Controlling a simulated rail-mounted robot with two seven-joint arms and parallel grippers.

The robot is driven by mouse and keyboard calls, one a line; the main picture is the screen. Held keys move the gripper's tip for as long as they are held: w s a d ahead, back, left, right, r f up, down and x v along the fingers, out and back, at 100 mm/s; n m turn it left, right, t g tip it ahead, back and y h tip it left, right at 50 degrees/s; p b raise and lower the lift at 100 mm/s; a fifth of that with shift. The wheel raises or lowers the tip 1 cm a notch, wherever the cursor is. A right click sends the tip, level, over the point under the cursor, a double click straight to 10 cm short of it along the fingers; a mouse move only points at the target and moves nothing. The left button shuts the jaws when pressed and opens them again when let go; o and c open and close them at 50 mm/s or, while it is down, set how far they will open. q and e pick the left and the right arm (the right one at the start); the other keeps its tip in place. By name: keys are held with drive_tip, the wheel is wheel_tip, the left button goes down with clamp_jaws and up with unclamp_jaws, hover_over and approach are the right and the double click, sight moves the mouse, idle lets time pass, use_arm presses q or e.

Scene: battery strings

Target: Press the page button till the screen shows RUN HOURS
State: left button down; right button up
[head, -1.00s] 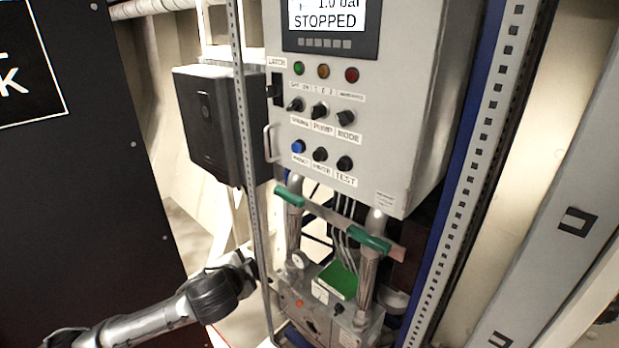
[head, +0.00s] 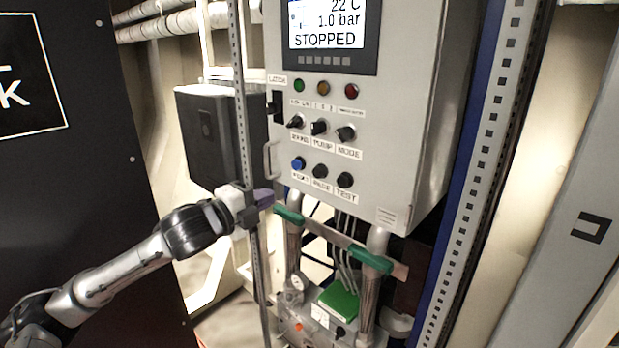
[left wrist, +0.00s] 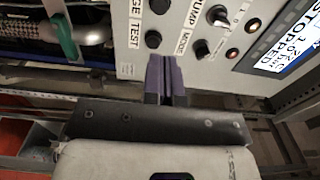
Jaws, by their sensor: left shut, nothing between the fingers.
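The screen (head: 328,24) on the grey control box reads 22 C, 1.0 bar and STOPPED; its top is cut off. The page button (head: 320,171) is the black middle one in the bottom row, between a blue button (head: 298,163) and the TEST button (head: 345,180). Its label is blurred; in the left wrist view it ends in GE. My left gripper (head: 264,197) is shut and empty, below and left of the bottom row. In the left wrist view its purple fingers (left wrist: 166,78) point toward the panel without visibly touching a button. My right gripper is not in view.
A perforated upright (head: 243,130) stands close to my left gripper. A door handle (head: 269,160) juts from the box's left side. Green-handled pipework (head: 330,237) lies below the box. Knobs (head: 319,127) and coloured lamps (head: 324,87) sit above the buttons.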

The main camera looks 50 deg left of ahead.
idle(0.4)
use_arm(q)
drive_tip(key=p, duration=0.3)
approach(316, 174)
drive_tip(key=w+p, duration=0.1)
drive_tip(key=w, duration=0.1)
drive_tip(key=w+p, duration=0.1)
drive_tip(key=w, duration=0.1)
drive_tip(key=w+p, duration=0.1)
drive_tip(key=w, duration=0.1)
drive_tip(key=shift+a+r, duration=0.25)
drive_tip(key=shift+r, duration=0.05)
drive_tip(key=shift+w+f+p, duration=0.2)
drive_tip(key=shift+w+p, duration=0.25)
drive_tip(key=shift+w, duration=0.35)
